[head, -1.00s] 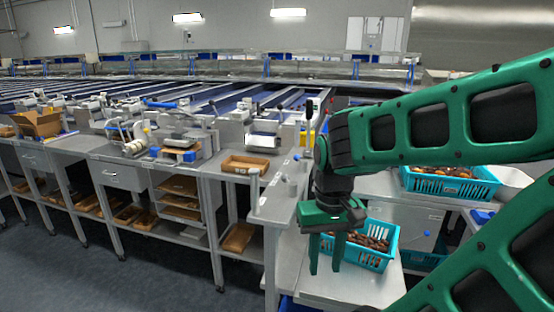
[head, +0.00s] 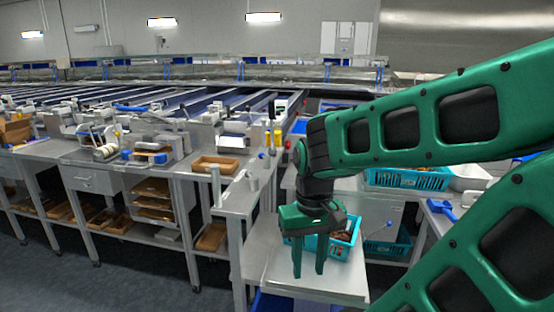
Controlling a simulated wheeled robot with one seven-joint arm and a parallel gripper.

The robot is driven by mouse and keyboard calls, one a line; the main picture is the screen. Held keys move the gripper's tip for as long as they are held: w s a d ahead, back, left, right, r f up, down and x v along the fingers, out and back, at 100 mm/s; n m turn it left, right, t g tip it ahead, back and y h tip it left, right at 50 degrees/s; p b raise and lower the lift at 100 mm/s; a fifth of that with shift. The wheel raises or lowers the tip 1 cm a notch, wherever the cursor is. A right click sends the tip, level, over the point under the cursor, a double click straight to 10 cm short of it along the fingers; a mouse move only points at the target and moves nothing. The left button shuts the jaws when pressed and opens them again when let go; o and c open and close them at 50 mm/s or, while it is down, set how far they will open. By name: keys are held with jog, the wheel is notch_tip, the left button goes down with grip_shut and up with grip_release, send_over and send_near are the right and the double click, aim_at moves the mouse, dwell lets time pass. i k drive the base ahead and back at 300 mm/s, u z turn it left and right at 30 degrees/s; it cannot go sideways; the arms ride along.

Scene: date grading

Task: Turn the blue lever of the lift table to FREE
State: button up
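A thin rod with a small blue knob (head: 389,223) stands just right of the nearer turquoise crate; it may be the blue lever, but no FREE marking is legible and its setting cannot be told. The grey table (head: 320,284) below my gripper bears this crate (head: 345,246) of dates; I cannot tell whether it is the lift table. My green gripper (head: 308,262) points down in front of the crate, partly hiding it. Its two fingers are apart with nothing visible between them. It is to the left of the knob, clear of it.
A second turquoise crate (head: 408,180) stands farther back, beside a white bowl (head: 470,178). A blue-handled item (head: 441,208) lies at right. Grey workbenches (head: 110,160) with tools and a cardboard tray (head: 214,165) fill the left. Open floor (head: 60,275) lies at front left.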

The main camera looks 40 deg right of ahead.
aim_at(267, 160)
jog(key=k, duration=0.75)
jog(key=z, duration=0.75)
jog(key=i, duration=1)
jog(key=u, duration=0.05)
